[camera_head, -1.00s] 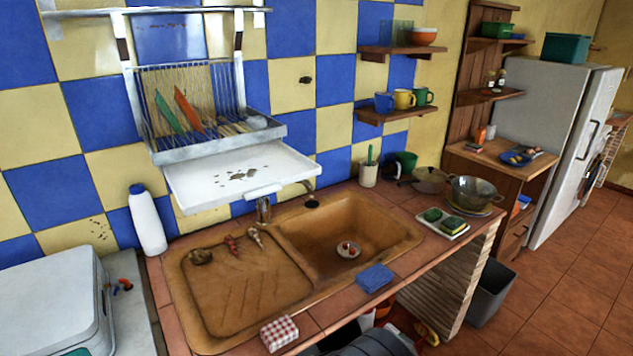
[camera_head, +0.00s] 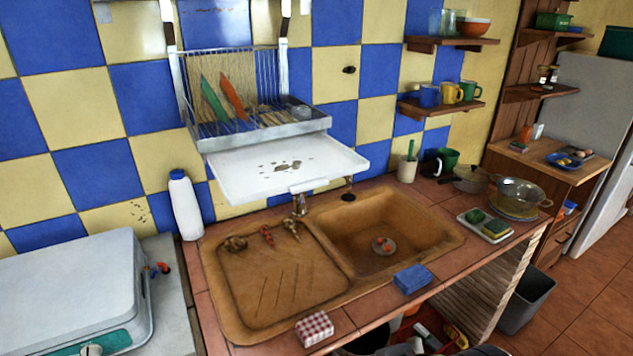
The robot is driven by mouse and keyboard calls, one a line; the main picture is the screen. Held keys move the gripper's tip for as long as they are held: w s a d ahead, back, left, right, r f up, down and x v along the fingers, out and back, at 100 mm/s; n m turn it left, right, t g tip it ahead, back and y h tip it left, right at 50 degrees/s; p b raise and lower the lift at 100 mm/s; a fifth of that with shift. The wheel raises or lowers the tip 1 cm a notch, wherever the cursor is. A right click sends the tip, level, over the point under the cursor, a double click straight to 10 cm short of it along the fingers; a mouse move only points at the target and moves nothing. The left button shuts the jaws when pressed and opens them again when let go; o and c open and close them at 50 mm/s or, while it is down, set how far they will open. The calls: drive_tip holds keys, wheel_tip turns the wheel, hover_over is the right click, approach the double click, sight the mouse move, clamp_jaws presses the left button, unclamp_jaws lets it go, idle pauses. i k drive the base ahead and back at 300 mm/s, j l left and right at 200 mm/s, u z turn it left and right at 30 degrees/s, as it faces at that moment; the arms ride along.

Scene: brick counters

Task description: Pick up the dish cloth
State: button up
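A folded blue cloth (camera_head: 413,279) lies on the tiled counter edge, in front of the sink basin. A folded red-and-white checked cloth (camera_head: 314,328) lies nearer to me on the same front edge, in front of the drainboard. I cannot tell which of the two is the dish cloth. Both lie flat and uncovered, apart from each other. My gripper does not show in the head view.
The brown sink (camera_head: 385,240) is behind the cloths. A white bottle (camera_head: 186,207) stands left of it. A tray of sponges (camera_head: 484,225) is to the right. A dish rack (camera_head: 262,130) hangs above. Open shelving with items is below the counter; a grey bin (camera_head: 525,300) stands right.

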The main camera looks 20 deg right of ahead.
sight(410, 280)
drive_tip(key=z, duration=1.45)
drive_tip(key=i+u, duration=0.15)
drive_tip(key=u, duration=0.3)
drive_tip(key=i+u, duration=0.1)
drive_tip(key=u, duration=0.4)
drive_tip(key=i+l+u, duration=0.1)
drive_tip(key=u, duration=0.35)
drive_tip(key=i+l+u, duration=0.1)
drive_tip(key=u, duration=0.35)
drive_tip(key=l+u, duration=0.25)
drive_tip(key=u, duration=0.2)
drive_tip(key=i, duration=0.05)
